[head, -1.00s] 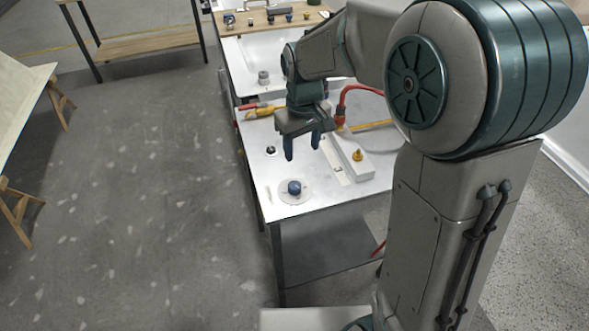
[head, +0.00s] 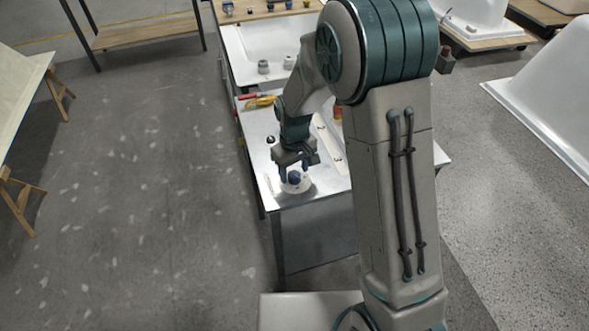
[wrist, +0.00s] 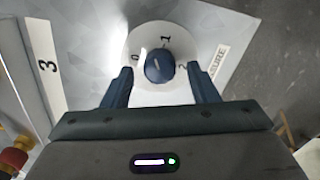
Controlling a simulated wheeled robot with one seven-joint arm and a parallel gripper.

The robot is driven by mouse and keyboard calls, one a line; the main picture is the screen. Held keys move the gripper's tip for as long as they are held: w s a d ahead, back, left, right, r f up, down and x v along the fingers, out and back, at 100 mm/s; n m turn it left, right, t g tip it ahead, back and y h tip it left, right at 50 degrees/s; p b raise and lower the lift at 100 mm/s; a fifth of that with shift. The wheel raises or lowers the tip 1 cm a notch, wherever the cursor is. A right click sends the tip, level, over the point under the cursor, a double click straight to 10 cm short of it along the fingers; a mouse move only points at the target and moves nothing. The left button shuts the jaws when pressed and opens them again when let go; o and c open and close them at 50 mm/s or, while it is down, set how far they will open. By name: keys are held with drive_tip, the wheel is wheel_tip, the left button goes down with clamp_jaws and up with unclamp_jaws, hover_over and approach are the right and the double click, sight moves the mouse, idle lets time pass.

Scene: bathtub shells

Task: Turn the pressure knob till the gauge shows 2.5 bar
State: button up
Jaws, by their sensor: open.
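The blue knob (wrist: 160,67) sits on a round white dial plate (wrist: 146,39) marked 0, 1 and what looks like 2. Its pale pointer line seems to point between 0 and 1. The knob also shows in the head view (head: 294,178). My gripper (wrist: 160,78) is open, with one finger on each side of the knob; I cannot tell whether they touch it. In the head view my gripper (head: 294,172) is low over the dial. A pale strip with a 3 (wrist: 49,66) lies left of the dial; no gauge pointer can be made out.
A label ending in "SURE" (wrist: 218,65) lies right of the dial. The metal bench (head: 330,188) ends close in front of it.

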drive_tip(key=shift+f, duration=0.5)
drive_tip(key=c, duration=1)
